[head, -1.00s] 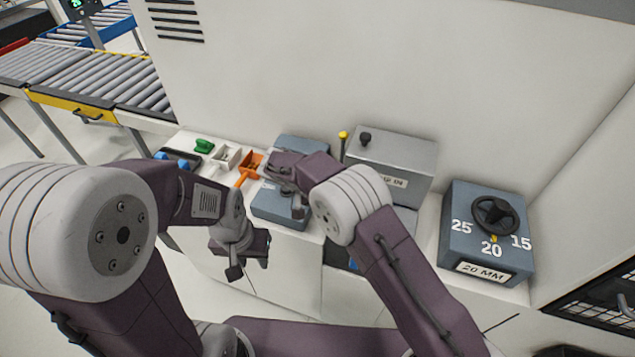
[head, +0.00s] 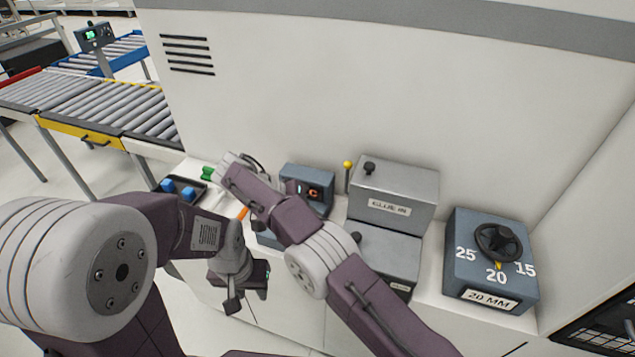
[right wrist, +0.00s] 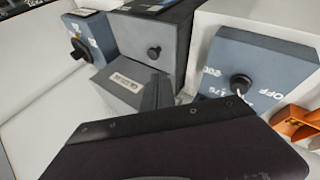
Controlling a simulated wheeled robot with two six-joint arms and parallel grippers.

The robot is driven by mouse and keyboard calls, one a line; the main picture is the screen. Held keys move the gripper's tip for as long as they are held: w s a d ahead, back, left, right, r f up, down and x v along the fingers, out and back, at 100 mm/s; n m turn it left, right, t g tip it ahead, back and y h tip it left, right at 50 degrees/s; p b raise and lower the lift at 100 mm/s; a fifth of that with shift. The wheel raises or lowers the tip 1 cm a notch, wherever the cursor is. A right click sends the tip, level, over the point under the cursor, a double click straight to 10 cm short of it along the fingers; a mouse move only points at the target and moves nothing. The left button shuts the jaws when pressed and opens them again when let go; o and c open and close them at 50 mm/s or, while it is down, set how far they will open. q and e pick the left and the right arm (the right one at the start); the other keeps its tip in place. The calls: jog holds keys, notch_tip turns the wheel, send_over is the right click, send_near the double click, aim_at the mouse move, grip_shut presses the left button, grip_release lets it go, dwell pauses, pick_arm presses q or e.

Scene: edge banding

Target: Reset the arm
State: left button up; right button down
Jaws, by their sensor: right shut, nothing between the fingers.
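My left gripper (head: 240,288) hangs low in front of the white counter, in the left middle of the head view. Nothing shows in its jaws, and their gap cannot be made out. My right arm reaches up and left across the counter. Its gripper, near the white and orange holders in the head view, is largely hidden by the wrist. In the right wrist view my right gripper (right wrist: 158,92) shows as narrow dark fingers, shut and empty, in front of the grey glue box (right wrist: 130,85).
A tray with blue pieces (head: 205,188) and the roller conveyor (head: 90,105) are left.

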jog(key=w+d+r+m+g+b, duration=0.1)
jog(key=w+d+r+m+b, duration=0.3)
jog(key=d, duration=0.6)
jog(key=s+d+r+g+y, duration=0.1)
jog(key=s+d+g+y, duration=0.15)
jog(key=d, duration=0.95)
jog(key=s+d+f+y+b, duration=0.1)
jog(key=s+d+f, duration=0.2)
jog(key=s+f, duration=0.15)
jog(key=s+d+f+y+b, duration=0.1)
jog(key=s+d+f+b, duration=0.15)
jog(key=s, duration=0.35)
jog(key=s+a+f+n+t+y, duration=0.1)
jog(key=s+a+f+n+y, duration=0.2)
jog(key=s+f, duration=0.6)
jog(key=shift+a+f+t, duration=0.35)
jog(key=shift+a+f, duration=0.15)
jog(key=shift+f, duration=0.5)
